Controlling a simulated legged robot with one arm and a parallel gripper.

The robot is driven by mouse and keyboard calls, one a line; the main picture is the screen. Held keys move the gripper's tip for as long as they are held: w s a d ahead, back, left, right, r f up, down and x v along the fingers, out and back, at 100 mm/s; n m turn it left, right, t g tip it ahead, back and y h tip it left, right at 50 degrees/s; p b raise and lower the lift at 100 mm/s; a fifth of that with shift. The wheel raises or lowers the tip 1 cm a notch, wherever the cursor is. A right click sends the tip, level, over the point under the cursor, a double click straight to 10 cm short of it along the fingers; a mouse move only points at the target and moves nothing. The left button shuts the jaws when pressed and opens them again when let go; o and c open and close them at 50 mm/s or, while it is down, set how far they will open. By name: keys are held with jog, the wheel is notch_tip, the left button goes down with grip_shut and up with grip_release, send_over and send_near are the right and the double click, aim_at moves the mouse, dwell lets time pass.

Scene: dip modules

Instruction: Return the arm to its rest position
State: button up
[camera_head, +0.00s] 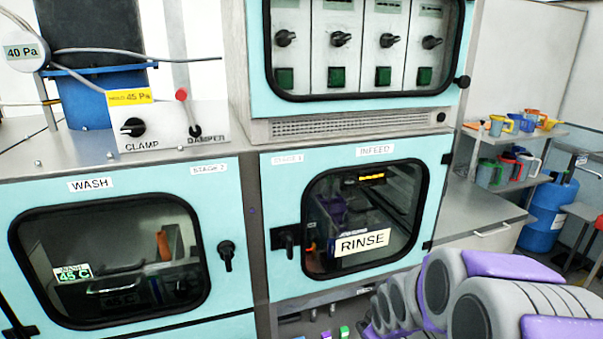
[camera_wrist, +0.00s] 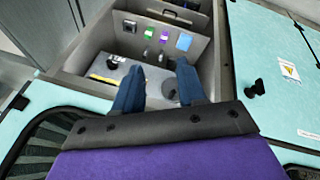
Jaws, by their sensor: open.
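My gripper (camera_wrist: 160,74) shows in the wrist view as two dark blue fingers, spread apart with nothing between them. Beyond the fingers is an open grey compartment (camera_wrist: 198,62) with a light floor. In the head view my arm (camera_head: 405,290) is folded at the lower right, with grey rounded links and purple panels. My fingers cannot be made out in the head view.
The RINSE door (camera_head: 447,185) and WASH door (camera_head: 225,195) look closed. The wrist view shows purple, green and blue pieces (camera_wrist: 164,37) in the compartment and a teal panel (camera_wrist: 265,60) at right. Shelves with colored jugs (camera_head: 515,165) and a blue drum (camera_head: 545,215) stand right.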

jog(key=s+a+r+m+g, duration=0.1)
jog(key=s+r+m+g, duration=0.1)
jog(key=s, duration=0.8)
jog(key=s+a+r+m+g+b, duration=0.1)
jog(key=s+r+m+g, duration=0.1)
jog(key=s, duration=0.9)
jog(key=s+a+r+m+g+b, duration=0.1)
jog(key=s+m, duration=0.3)
jog(key=s, duration=0.7)
jog(key=shift+s+a+r+g, duration=0.15)
jog(key=shift+a+r+g, duration=0.2)
jog(key=shift+r+g, duration=0.4)
